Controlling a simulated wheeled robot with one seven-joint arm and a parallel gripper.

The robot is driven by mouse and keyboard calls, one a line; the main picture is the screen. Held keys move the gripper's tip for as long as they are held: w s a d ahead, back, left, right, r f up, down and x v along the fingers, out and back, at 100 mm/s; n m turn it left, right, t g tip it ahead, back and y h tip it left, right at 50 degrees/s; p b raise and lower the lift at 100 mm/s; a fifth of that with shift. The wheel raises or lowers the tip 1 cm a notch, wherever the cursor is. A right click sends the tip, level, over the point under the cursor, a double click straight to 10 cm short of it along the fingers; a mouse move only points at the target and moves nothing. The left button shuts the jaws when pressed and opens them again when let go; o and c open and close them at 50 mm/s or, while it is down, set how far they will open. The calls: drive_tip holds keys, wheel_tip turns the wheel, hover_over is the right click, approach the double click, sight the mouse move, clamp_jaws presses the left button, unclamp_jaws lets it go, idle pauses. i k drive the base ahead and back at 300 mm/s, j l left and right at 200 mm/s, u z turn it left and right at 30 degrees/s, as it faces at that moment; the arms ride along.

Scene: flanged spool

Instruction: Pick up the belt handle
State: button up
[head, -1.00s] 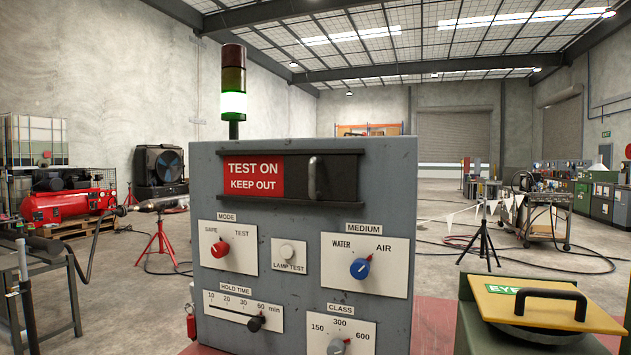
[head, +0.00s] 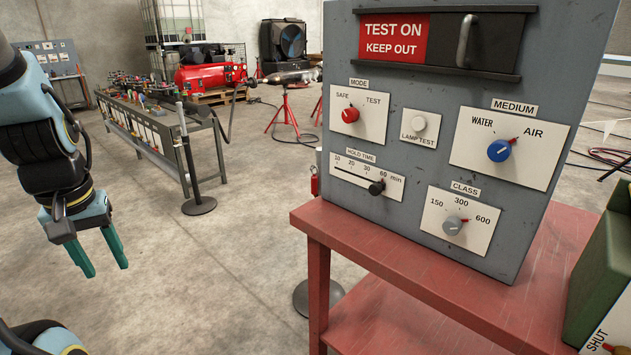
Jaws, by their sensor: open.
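My gripper (head: 107,271) hangs at the left of the head view with its two teal fingers pointing down. The fingers are apart, with nothing between them. No belt handle can be made out for certain. A small red piece (head: 314,183) hangs beside a grey post (head: 318,157) at the left edge of the grey panel box; it is too small to tell whether it is the handle. My gripper is well to the left of it and apart from it.
The grey panel box (head: 420,215) stands on a red table (head: 380,262). A dark post with a round base (head: 198,206) stands by a long workbench (head: 160,140). Another round base (head: 318,297) is partly hidden by the table. A green box (head: 605,265) is at right. Floor between is clear.

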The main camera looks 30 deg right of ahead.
sight(314, 179)
drive_tip(key=z, duration=0.45)
drive_tip(key=i+z, duration=0.15)
drive_tip(key=z, duration=0.75)
drive_tip(key=i+j+z, duration=0.85)
drive_tip(key=j, duration=0.3)
drive_tip(key=i+j+z, duration=0.25)
drive_tip(key=j, duration=0.25)
drive_tip(key=i+j+u, duration=0.15)
drive_tip(key=j, duration=0.25)
drive_tip(key=i+j+u, duration=0.1)
drive_tip(key=j, duration=0.3)
drive_tip(key=i+j+u, duration=0.15)
drive_tip(key=j, duration=0.25)
drive_tip(key=k+u, duration=0.15)
drive_tip(key=u, duration=0.8)
